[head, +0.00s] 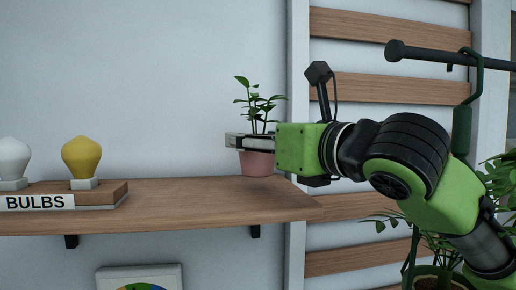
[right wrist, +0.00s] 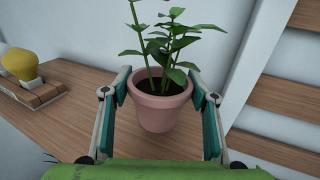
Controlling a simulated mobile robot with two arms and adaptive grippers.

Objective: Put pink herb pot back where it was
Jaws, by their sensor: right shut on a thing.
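The pink herb pot (head: 257,163) holds a green leafy plant and is upright at the right end of the wooden shelf (head: 180,196). In the right wrist view the pot (right wrist: 160,108) sits between the two fingers. My right gripper (head: 236,141) comes in from the right and is shut on the pot near its rim; it also shows in the right wrist view (right wrist: 162,104). The pot's base is at the shelf surface; I cannot tell whether it touches. My left gripper is not in view.
A yellow bulb (head: 82,158) and a white bulb (head: 13,160) stand on a wooden block labelled BULBS (head: 100,194) at the shelf's left. The shelf between the block and pot is clear. Wooden slats (head: 360,90) and a hanging plant hook (head: 477,85) are at the right.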

